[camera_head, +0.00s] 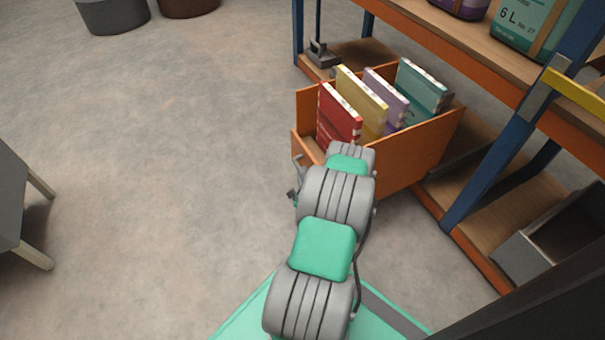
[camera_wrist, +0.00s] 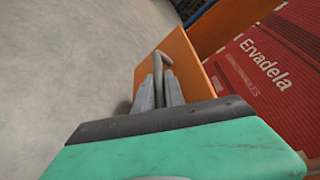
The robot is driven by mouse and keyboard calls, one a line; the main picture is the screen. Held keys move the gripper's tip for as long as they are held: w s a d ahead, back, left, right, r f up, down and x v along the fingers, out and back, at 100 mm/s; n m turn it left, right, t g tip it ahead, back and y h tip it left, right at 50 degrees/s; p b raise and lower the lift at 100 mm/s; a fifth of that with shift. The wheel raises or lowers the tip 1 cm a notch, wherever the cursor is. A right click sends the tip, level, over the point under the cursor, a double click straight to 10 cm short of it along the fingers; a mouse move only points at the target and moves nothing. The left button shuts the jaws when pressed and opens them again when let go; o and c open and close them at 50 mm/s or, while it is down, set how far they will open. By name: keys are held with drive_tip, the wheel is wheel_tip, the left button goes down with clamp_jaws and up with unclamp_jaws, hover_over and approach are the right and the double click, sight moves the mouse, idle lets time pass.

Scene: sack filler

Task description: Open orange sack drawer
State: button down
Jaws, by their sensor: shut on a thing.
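The orange sack drawer (camera_head: 420,145) stands out from the lower level of the shelf. It holds a red sack (camera_head: 340,118), a yellow sack (camera_head: 362,100), a purple sack (camera_head: 387,97) and a teal sack (camera_head: 423,90), all upright. In the wrist view, my gripper (camera_wrist: 158,82) is shut on the grey drawer handle (camera_wrist: 163,60) at the orange front panel (camera_wrist: 185,58). The red sack, printed "Ervadela", shows behind that panel (camera_wrist: 265,75). In the head view my arm hides part of the drawer front and most of my gripper.
A shelf with blue posts (camera_head: 500,135) and wooden boards stands at right. A grey open bin (camera_head: 535,240) sits on its lower board. A grey table (camera_head: 12,195) is at the left edge. Bare floor (camera_head: 170,150) lies left of the drawer. Round tubs (camera_head: 112,15) stand far back.

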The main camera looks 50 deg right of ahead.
drive_tip(key=shift+s+f, duration=0.1)
drive_tip(key=shift+f, duration=0.05)
drive_tip(key=c, duration=1.4)
unclamp_jaws()
drive_tip(key=p+v, duration=0.2)
drive_tip(key=v, duration=0.5)
drive_tip(key=shift+s+a, duration=0.2)
drive_tip(key=shift+a, duration=0.05)
drive_tip(key=shift+r, duration=0.2)
